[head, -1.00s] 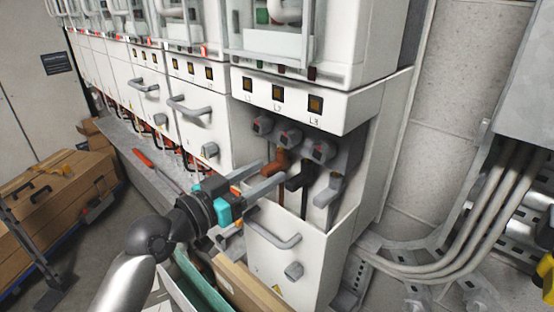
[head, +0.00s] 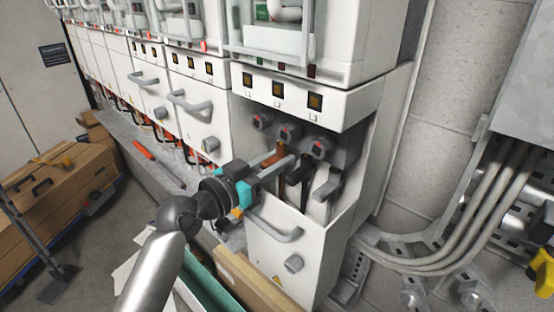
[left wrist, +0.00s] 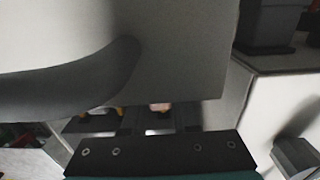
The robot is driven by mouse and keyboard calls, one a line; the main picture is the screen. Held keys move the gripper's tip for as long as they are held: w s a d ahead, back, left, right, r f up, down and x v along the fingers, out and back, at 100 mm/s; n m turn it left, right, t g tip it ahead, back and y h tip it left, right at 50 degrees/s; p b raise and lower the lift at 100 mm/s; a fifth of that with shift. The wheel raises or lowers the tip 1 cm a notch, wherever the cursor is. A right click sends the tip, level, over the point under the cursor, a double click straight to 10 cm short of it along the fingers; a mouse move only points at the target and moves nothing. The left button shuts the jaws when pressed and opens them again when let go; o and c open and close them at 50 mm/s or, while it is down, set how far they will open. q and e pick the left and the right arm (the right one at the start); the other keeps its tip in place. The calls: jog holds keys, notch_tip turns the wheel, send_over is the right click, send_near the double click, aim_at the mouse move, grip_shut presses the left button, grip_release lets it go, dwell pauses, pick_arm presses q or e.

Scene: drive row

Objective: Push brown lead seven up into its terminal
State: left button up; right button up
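The brown lead (head: 272,156) is at the leftmost of three positions in the open bay of the nearest cabinet. Its upper end is below the left round terminal (head: 262,121); whether they touch cannot be told. My left gripper (head: 283,162) reaches in from the left with a grey finger across the front of the brown lead. The other finger is hidden, so its grip cannot be told. A black lead (head: 298,172) and a grey lead (head: 327,185) stand to the right. The left wrist view shows my dark gripper body (left wrist: 160,152); the lead is not clear there. My right gripper is not in view.
A drawer handle (head: 274,226) sticks out below my gripper. A grey handle (left wrist: 70,90) is large and close in the left wrist view. The bay's right side wall (head: 352,180) bounds the space. A red-handled tool (head: 145,150) lies on the ledge at left.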

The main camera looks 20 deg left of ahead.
pick_arm(q)
grip_shut()
dwell(0.9)
